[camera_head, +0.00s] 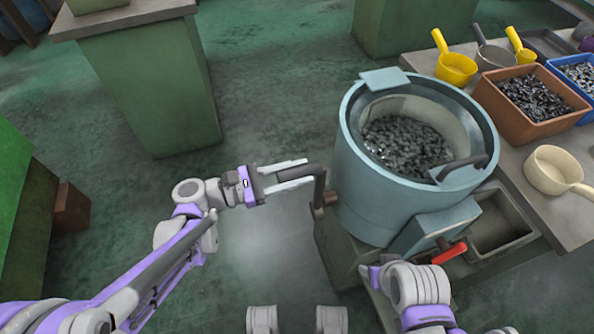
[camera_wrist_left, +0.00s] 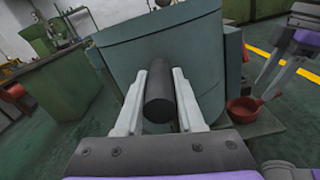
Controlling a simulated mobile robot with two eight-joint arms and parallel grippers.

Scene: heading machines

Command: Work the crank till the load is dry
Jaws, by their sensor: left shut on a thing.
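The blue-grey spinner drum (camera_head: 385,185) stands open at the top, with a heap of dark, shiny small metal parts (camera_head: 405,143) inside. Its lid-like tabs show at the rim. The crank's dark grip (camera_head: 312,171) sticks out at the drum's left. My left gripper (camera_head: 290,175) is shut around this grip; in the left wrist view the dark round grip (camera_wrist_left: 160,95) lies between both fingers. My right gripper's fingers are hidden in the head view; in the left wrist view the right gripper (camera_wrist_left: 270,76) shows two fingers apart. Whether the parts are wet I cannot tell.
A red handle (camera_head: 450,252) shows below the drum's front box; a red pan (camera_wrist_left: 243,108) shows low beside the machine. The right bench holds a brown bin of parts (camera_head: 535,105), a cream dipper (camera_head: 553,170) and yellow scoops (camera_head: 455,67).

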